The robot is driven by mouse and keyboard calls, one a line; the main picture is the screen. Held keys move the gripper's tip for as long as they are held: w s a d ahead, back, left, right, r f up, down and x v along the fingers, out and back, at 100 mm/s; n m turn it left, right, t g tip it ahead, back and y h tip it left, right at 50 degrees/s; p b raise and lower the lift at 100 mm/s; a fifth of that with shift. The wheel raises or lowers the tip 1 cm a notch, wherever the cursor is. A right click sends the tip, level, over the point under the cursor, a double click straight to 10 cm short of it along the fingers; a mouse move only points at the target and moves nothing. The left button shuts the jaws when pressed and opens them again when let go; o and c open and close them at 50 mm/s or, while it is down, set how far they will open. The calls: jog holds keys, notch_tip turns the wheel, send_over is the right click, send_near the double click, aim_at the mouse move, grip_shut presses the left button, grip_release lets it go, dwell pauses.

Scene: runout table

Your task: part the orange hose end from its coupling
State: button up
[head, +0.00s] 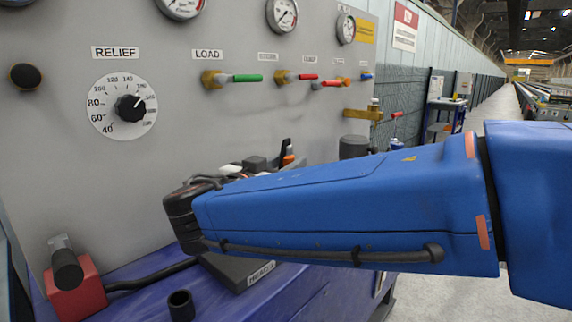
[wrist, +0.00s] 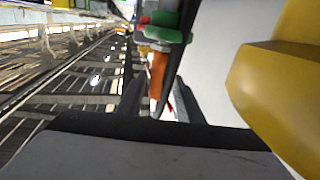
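An orange piece (wrist: 158,75), which looks like the hose end, stands upright in the wrist view below green and red parts (wrist: 165,32). The dark fingers of my gripper (wrist: 157,92) are spread apart, one on each side of it, with gaps showing. I cannot tell how deep it lies between them. In the head view a small orange patch (head: 288,160) shows beside dark parts just above my blue arm. My arm hides most of that area, and the coupling is not clearly visible.
A grey panel (head: 180,130) carries gauges, a relief dial (head: 130,103) and several small valves. A large yellow part (wrist: 275,90) is close on the right in the wrist view. A red block (head: 75,290) and a black cup (head: 181,304) stand on the blue ledge.

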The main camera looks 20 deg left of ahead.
aim_at(287, 145)
grip_shut()
jog(key=shift+r, duration=0.1)
jog(key=shift+r, duration=3)
